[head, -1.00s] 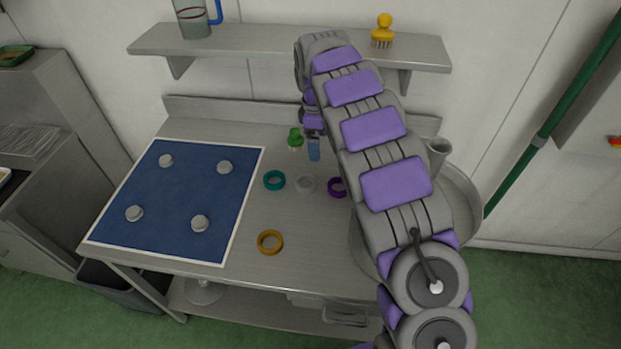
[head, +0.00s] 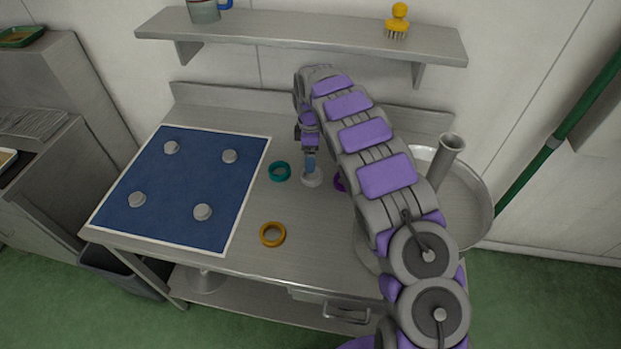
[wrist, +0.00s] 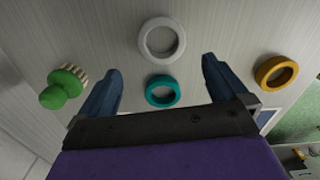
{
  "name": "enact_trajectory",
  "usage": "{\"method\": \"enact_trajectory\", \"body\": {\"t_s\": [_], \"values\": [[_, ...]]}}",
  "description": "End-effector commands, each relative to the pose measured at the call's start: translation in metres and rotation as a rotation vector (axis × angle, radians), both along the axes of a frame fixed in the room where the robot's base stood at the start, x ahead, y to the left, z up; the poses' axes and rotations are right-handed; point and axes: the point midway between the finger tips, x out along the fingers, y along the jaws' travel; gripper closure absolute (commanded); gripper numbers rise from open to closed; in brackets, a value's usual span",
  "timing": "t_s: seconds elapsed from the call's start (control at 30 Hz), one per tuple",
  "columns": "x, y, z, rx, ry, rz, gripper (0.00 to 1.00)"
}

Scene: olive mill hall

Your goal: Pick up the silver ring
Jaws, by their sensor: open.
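The silver ring (head: 312,179) lies flat on the steel table, right of the teal ring (head: 280,171). In the wrist view the silver ring (wrist: 162,38) is beyond the fingertips, centred between them. My gripper (wrist: 158,78) is open and empty, its two blue fingers spread wide. The teal ring (wrist: 162,90) shows between the fingers in that view.
An orange ring (head: 272,234) lies near the front, and a purple ring (head: 340,182) is partly behind my arm. A blue mat (head: 160,215) with pegs fills the left; a round basin (head: 478,190) stands right.

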Motion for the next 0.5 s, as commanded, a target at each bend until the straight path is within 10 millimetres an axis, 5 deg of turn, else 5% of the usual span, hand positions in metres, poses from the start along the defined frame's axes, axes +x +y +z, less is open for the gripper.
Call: {"method": "enact_trajectory", "body": {"t_s": [0.1,0.5], "values": [[-0.001,-0.002,-0.024,0.001,0.002,-0.002,0.0],[-0.003,0.001,-0.059,-0.002,-0.001,0.0,0.0]]}}
